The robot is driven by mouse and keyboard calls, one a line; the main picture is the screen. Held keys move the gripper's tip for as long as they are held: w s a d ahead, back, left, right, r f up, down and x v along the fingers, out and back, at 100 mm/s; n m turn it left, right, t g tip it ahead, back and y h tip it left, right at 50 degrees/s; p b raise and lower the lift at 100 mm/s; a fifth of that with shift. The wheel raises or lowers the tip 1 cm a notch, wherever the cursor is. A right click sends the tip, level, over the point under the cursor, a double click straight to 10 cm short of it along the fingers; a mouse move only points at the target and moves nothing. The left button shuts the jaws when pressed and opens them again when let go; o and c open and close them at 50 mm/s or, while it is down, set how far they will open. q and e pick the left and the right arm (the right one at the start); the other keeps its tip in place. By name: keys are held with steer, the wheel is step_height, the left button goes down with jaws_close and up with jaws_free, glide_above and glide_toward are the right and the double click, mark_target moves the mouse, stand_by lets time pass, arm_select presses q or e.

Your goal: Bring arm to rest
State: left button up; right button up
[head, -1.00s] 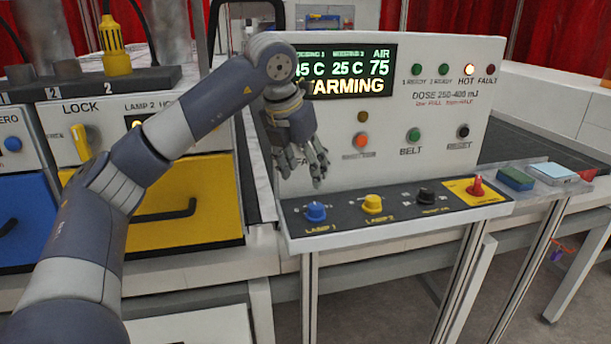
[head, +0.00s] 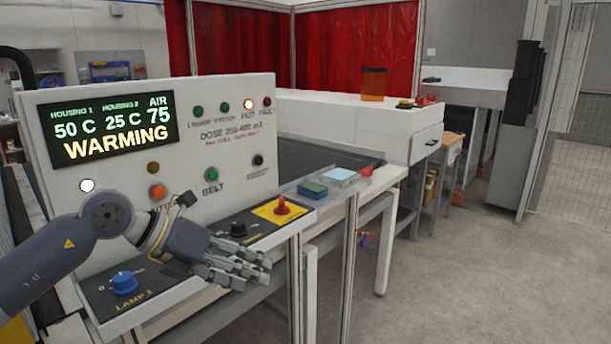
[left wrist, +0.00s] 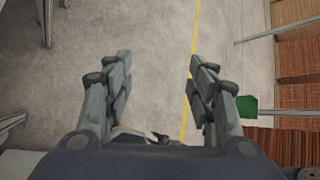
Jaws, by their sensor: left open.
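My left gripper (head: 238,262) is in front of the control panel (head: 215,130), over the right part of the sloped knob console (head: 100,300). It is open and empty, and its fingers point right. In the left wrist view the two fingers (left wrist: 158,85) stand wide apart over grey floor with a yellow line. My left arm (head: 45,265) comes in from the lower left and hides part of the console. The blue Lamp 1 knob (head: 124,283), a black knob (head: 238,229) and a red switch on a yellow plate (head: 282,206) show around the gripper. My right gripper is not in view.
A green block (head: 313,188) and a pale blue block (head: 341,176) lie on a clear tray right of the console. A long conveyor (head: 310,160) runs behind. The floor (head: 480,270) at the right is open. The display (head: 112,127) reads WARMING.

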arm_select(q)
steer(key=s+d+r+n+t+h, duration=0.2)
steer(key=s+d+r+n+h, duration=0.3)
steer(key=d+r+h, duration=0.45)
steer(key=w+a+f+n+t+y, duration=0.3)
steer(key=a+f+n+t+y, duration=0.15)
steer(key=n+t, duration=0.5)
steer(key=w+a+f+n+t+y, duration=0.25)
steer(key=a+n+t+y, duration=0.3)
steer(key=n, duration=0.65)
steer(key=s+a+f+n+g+y, duration=0.2)
steer(key=a+f+n+y, duration=0.15)
steer(key=f, duration=0.45)
steer(key=s+a+f+n+g+y, duration=0.1)
steer(key=a+f+n+g+y, duration=0.3)
steer(key=f, duration=0.4)
steer(key=s+a+f+n+g+y, duration=0.25)
steer(key=s+f+g, duration=0.25)
steer(key=s+f, duration=0.8)
steer(key=s+f+n+g+h, duration=0.15)
steer(key=s+f+g, duration=0.55)
steer(key=s, duration=0.7)
step_height(320, 180, down, 27)
steer(key=s+a+f+g, duration=0.1)
steer(key=s+a+f, duration=0.1)
steer(key=s+f, duration=1.4)
steer(key=shift+s+f+g, duration=0.25)
steer(key=shift+s+g, duration=0.15)
steer(key=shift+s, duration=0.6)
